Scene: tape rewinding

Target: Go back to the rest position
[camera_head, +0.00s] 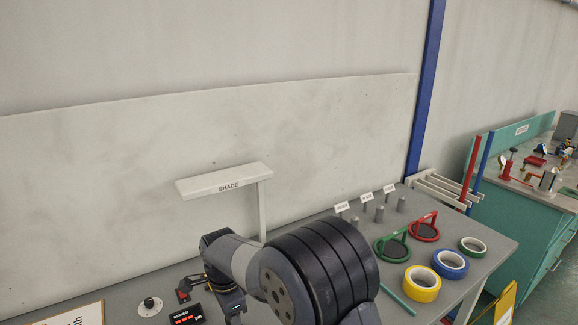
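My arm rises from the bottom of the head view and bends to the left, with its dark, thick joint in the foreground. My gripper (236,318) hangs at the arm's left end, low at the bottom edge and partly cut off. Its fingers are too small and hidden to tell open from shut, and I cannot see whether it holds anything. Small red items sit left of it near a black device with red digits (187,316).
A white SHADE stand (225,180) rises close behind my arm. A knob (149,306) stands left.

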